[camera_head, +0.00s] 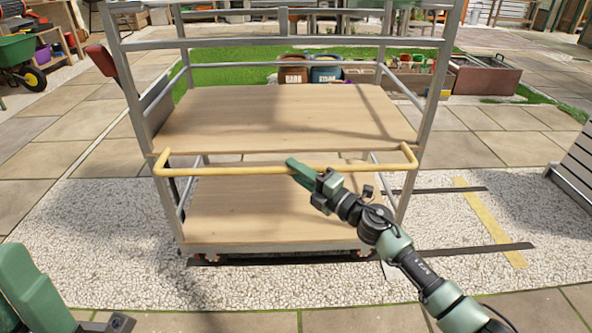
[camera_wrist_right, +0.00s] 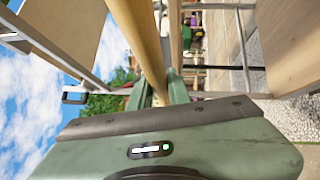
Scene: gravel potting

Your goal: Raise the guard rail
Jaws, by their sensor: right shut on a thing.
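The guard rail is a yellow U-shaped bar (camera_head: 240,170) across the front of a grey metal shelf cart (camera_head: 137,100). It hangs at about the level of the cart's upper wooden shelf (camera_head: 290,115), slightly below its front edge. My right gripper (camera_head: 300,170) is shut on the bar, right of its middle. In the right wrist view the yellow bar (camera_wrist_right: 142,40) runs between the green fingers (camera_wrist_right: 160,92). My left arm shows at the lower left; its fingertips are not clearly seen.
A lower wooden shelf (camera_head: 260,210) lies under the bar. The cart stands on pale gravel (camera_head: 90,240) with dark strips (camera_head: 480,250) and a yellow strip (camera_head: 490,220) to its right. A slatted grey box (camera_head: 575,165) stands at the right edge. A green wheelbarrow (camera_head: 18,50) is at the far left.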

